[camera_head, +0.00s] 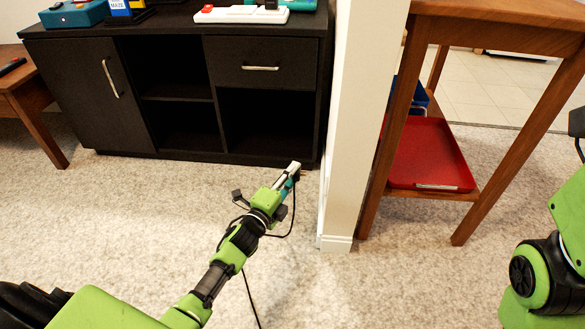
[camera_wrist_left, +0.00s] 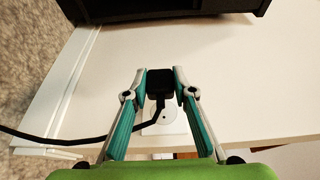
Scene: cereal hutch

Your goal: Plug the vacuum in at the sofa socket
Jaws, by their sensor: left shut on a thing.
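My left gripper (camera_head: 296,170) is low, close to the base of the white wall end, in front of the dark cabinet. In the left wrist view its teal and grey fingers (camera_wrist_left: 160,80) are closed on a black plug (camera_wrist_left: 160,84). A black cable (camera_wrist_left: 60,141) runs from the plug to the left. A pale round socket (camera_wrist_left: 166,115) on a white plate shows just below the plug in that view, partly covered by the cable. I cannot tell whether the plug touches the wall. My right arm stands at the right edge; its fingertips are out of view.
The dark cabinet (camera_head: 175,90) stands behind my left gripper. The white wall (camera_head: 350,130) ends to its right. A wooden table (camera_head: 472,210) with a red tray (camera_head: 428,155) on its lower shelf stands further right. The carpet (camera_head: 120,220) at left is clear.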

